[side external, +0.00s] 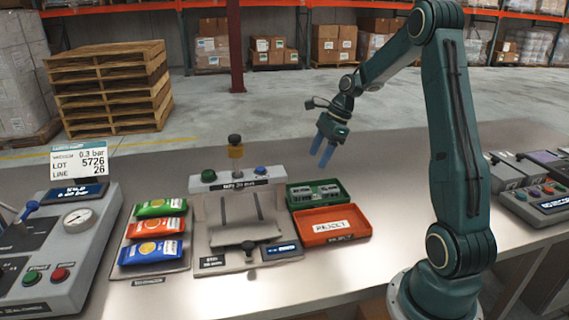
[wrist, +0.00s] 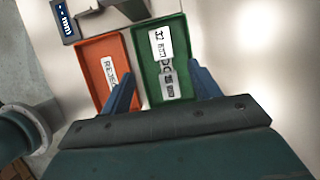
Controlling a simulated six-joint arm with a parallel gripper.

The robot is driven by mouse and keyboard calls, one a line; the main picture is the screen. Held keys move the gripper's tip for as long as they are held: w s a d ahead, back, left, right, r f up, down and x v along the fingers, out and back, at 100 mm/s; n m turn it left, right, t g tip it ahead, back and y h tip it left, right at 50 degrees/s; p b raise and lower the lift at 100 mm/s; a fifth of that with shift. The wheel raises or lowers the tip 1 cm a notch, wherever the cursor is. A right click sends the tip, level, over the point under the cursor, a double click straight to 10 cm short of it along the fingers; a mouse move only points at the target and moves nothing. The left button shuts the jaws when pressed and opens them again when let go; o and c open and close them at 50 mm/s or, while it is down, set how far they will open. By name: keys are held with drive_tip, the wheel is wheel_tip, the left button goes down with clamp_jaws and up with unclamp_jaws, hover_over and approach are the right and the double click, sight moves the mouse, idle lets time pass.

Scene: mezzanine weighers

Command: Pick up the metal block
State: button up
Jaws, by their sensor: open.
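The green tray (side external: 292,199) lies on the bench behind the red-orange tray. Inside it are greyish, partly dark pieces (side external: 317,191); in the wrist view they show as a pale piece with dark lettering (wrist: 160,43) and a smaller grey-and-dark piece (wrist: 170,80). I cannot tell for sure which is the metal block or which is a label. My gripper (side external: 321,160) hangs above and behind the green tray, its blue fingers pointing down, apart and empty. In the wrist view my gripper (wrist: 163,76) has its fingers on either side of the tray's near part.
The red-orange tray (side external: 358,227), labelled reject, sits beside the green one. Bench right of the trays is clear up to my base.

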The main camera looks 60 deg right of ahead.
hover_over(301, 190)
drive_tip(key=s+d, duration=0.1)
drive_tip(key=s, duration=0.1)
wheel_tip(301, 190, down, 7)
drive_tip(key=shift+d+r, duration=0.1)
drive_tip(key=shift+d, duration=0.05)
drive_tip(key=shift+w+f, duration=0.1)
drive_tip(key=shift+f, duration=0.15)
drive_tip(key=shift+f, duration=0.1)
drive_tip(key=shift+x, duration=2.55)
drive_tip(key=shift+d, duration=0.1)
drive_tip(key=shift+w, duration=0.1)
drive_tip(key=c, duration=1.2)
